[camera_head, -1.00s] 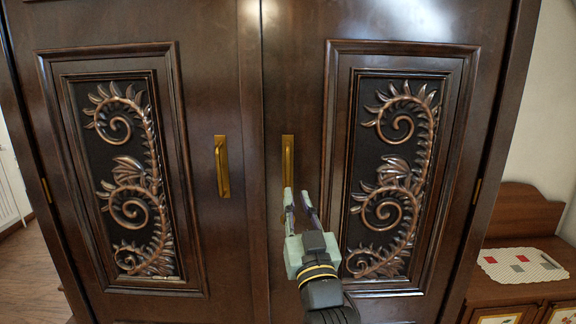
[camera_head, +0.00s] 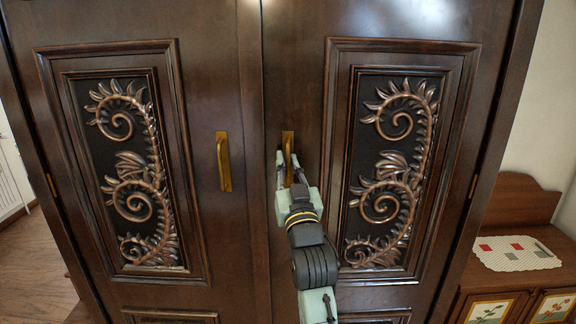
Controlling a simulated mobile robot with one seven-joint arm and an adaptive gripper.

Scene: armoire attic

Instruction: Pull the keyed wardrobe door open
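The dark brown wardrobe has two carved doors that meet in the middle, and both look shut. The left door (camera_head: 210,70) has a brass bar handle (camera_head: 224,162), which is free. The right door (camera_head: 310,80) has a matching brass handle (camera_head: 288,146) near the centre seam. My gripper (camera_head: 287,160) is at this right handle, with its fingers parted and one on each side of the handle's lower part. I cannot tell whether they touch it. The gripper partly hides the handle's lower end. I see no key in either door.
A low wooden cabinet (camera_head: 545,276) with a patterned cloth (camera_head: 514,253) on top stands at the right of the wardrobe. A white radiator (camera_head: 12,178) is at the far left. Bare wooden floor (camera_head: 32,262) shows at the lower left.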

